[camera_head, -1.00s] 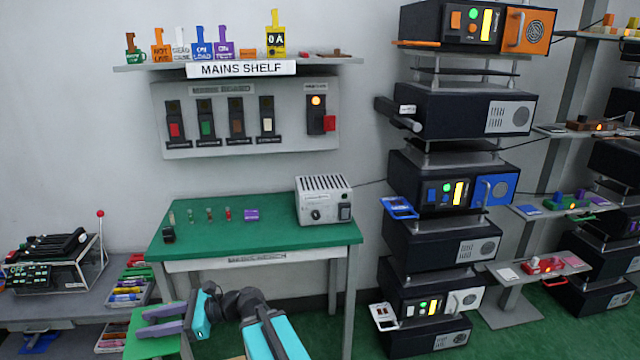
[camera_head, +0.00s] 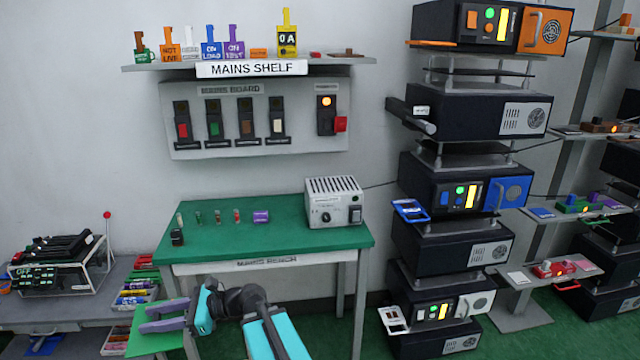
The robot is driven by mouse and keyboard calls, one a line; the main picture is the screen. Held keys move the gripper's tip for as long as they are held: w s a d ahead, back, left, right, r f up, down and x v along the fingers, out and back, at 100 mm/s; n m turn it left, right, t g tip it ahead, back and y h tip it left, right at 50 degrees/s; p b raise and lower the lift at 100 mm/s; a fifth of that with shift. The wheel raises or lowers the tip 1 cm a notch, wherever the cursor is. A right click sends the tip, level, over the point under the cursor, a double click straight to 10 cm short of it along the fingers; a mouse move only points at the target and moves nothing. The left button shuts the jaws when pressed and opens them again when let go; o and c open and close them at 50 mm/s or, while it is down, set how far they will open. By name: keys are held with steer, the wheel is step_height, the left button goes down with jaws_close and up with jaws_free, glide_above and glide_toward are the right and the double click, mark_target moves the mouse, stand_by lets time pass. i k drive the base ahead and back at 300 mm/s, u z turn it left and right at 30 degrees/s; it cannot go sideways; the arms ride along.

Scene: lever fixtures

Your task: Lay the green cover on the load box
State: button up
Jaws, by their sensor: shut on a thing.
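My gripper (camera_head: 150,319) is at the lower left of the head view, in front of the bench's left front corner. Its two purple fingers are shut on the green cover (camera_head: 148,345), a flat green sheet that shows beside and below the fingers. Part of the cover is hidden by the fingers. A light grey box (camera_head: 327,212) with a slotted top, a knob and a dark switch stands at the right back of the green bench; it looks like the load box, but its label is too small to read. The cover is well apart from it, to the lower left. The slotted top is bare.
The green-topped bench (camera_head: 275,237) has small coloured pieces at its left and a clear middle. The mains shelf (camera_head: 350,61) and switch board (camera_head: 300,144) are on the wall above. Stacked black units (camera_head: 440,245) stand at right. A low table with bins (camera_head: 140,290) is at left.

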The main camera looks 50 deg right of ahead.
mark_target(333, 185)
steer(key=i, duration=0.85)
steer(key=z, duration=0.05)
